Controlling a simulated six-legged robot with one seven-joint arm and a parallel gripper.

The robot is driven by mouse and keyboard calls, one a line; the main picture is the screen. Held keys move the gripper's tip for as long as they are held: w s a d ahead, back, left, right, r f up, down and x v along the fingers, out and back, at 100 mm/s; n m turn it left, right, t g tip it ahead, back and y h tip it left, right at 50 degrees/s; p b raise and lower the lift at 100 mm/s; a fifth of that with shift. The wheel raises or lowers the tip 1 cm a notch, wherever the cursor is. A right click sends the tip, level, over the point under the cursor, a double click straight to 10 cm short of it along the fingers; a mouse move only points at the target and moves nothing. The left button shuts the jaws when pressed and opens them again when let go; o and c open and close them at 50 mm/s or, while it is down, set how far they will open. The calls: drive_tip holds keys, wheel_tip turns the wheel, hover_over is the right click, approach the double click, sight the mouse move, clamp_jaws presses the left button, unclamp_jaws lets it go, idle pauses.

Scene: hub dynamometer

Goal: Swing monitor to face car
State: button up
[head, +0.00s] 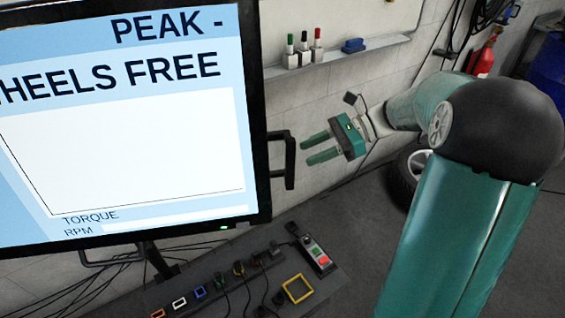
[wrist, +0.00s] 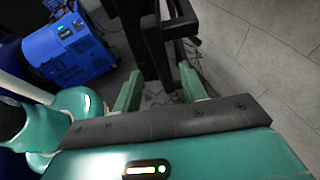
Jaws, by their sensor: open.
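The monitor (head: 120,150) fills the left of the head view, its lit screen angled toward my head camera. It reads "PEAK -", "WHEELS FREE", "TORQUE" and "RPM". A black handle (head: 289,161) stands out from its right edge. My gripper (head: 304,147) is open and empty, just right of the handle in the picture, its fingers pointing left at it. A small gap shows between fingertips and handle. In the wrist view, the dark handle (wrist: 155,50) appears ahead, between the two green fingers of my gripper (wrist: 158,80). No car is in view.
A bench (head: 205,285) below the monitor holds a button box (head: 317,252), a yellow frame (head: 297,289) and several cables. A wall shelf (head: 340,58) holds markers. A wheel (head: 412,170) lies behind my arm. A blue machine (wrist: 70,45) stands left in the wrist view.

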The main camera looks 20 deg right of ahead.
sight(286, 163)
drive_tip(key=x, duration=0.8)
drive_tip(key=shift+w, duration=0.15)
clamp_jaws()
